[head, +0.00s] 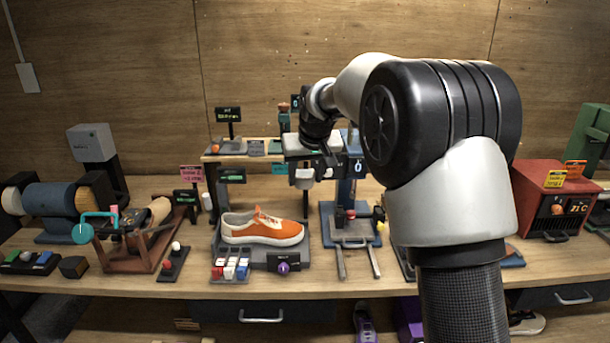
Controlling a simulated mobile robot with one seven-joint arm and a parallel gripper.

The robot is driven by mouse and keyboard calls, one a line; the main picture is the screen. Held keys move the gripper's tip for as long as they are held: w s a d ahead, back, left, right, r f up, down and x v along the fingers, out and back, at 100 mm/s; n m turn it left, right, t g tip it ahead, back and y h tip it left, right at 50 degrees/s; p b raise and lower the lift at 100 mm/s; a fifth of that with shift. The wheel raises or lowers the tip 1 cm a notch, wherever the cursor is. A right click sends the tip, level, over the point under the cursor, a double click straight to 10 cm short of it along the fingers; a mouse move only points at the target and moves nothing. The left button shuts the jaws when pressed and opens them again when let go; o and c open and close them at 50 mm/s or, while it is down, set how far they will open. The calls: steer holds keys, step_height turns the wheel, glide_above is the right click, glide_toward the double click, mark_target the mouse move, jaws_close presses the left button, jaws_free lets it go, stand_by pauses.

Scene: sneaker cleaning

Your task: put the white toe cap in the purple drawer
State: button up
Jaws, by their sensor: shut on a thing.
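My gripper (318,168) is above the back middle of the workbench, in front of a raised platform. Its fingers are small and dark in this view, and it is shut on a small pale thing (303,179), which appears to be the white toe cap; its shape is hard to make out. A purple block-like thing (408,320) shows below the bench top, partly hidden by my arm. It may be the purple drawer, but I cannot tell whether it is open.
An orange sneaker (263,228) sits on a grey stand left of my gripper. A blue press-like stand (347,195) with two front handles is to the right. A red heater box (553,200) stands far right. A purple shoe (363,322) is below the bench edge.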

steer(key=shift+s+d, duration=0.1)
steer(key=shift+s, duration=0.2)
steer(key=s+d+f+p, duration=0.1)
steer(key=s+d+f, duration=0.3)
steer(key=s, duration=0.4)
steer(key=s+d+f+m+p, duration=0.1)
steer(key=s+d+f+p, duration=0.1)
steer(key=s+d+f, duration=0.2)
steer(key=s+d+f+m+h+p, duration=0.1)
steer(key=s+d+f, duration=0.3)
steer(key=s, duration=0.8)
step_height(320, 180, down, 3)
steer(key=shift+r+p, duration=0.1)
steer(key=shift+p, duration=0.55)
